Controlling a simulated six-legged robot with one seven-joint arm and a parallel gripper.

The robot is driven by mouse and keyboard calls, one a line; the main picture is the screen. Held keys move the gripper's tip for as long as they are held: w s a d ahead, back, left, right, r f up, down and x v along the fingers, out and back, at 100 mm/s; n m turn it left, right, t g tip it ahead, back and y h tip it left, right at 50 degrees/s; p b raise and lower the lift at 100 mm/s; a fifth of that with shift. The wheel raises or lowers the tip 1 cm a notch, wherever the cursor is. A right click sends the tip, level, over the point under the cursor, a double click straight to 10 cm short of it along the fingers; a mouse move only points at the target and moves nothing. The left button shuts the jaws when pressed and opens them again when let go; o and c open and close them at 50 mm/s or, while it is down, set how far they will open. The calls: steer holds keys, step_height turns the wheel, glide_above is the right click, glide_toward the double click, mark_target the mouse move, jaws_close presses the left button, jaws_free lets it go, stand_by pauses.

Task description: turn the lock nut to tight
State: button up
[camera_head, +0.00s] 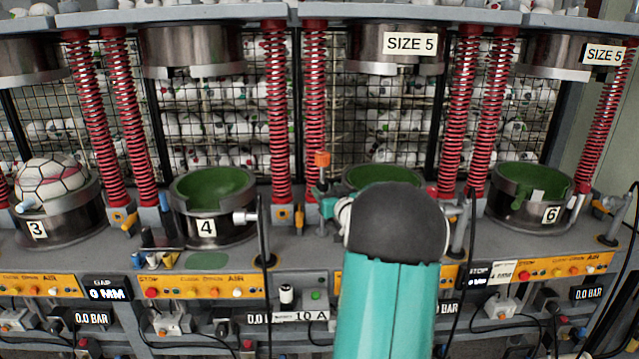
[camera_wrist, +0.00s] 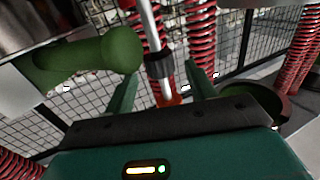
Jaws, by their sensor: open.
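In the wrist view a silver rod (camera_wrist: 149,28) carries a dark collar (camera_wrist: 160,68), which looks like the lock nut. An orange-red piece (camera_wrist: 168,99) shows just beyond it. My gripper (camera_wrist: 162,76) is open, with one green finger on each side of the rod and collar. I see gaps between the fingers and the rod, so nothing is gripped. In the head view my gripper (camera_head: 329,208) is mostly hidden behind my teal arm, near a post with an orange top (camera_head: 322,159). The nut's marking or tightness cannot be read.
Red springs (camera_head: 278,110) stand between the presses. Green-lined bowls numbered 4 (camera_head: 206,230) and 6 (camera_head: 550,215) flank my arm. A ball (camera_head: 50,180) sits in bowl 3. A green rounded part (camera_wrist: 105,55) is close to my left finger in the wrist view.

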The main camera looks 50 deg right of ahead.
mark_target(323, 186)
steer(key=x, duration=0.6)
steer(key=shift+w, duration=0.1)
steer(key=c, duration=1)
steer(key=shift+o, duration=0.2)
steer(key=shift+m+g+h, duration=0.6)
steer(key=shift+m+h, duration=0.1)
steer(key=shift+h, duration=0.2)
steer(key=shift+d, duration=0.15)
steer(key=o, duration=1)
steer(key=shift+c, duration=0.2)
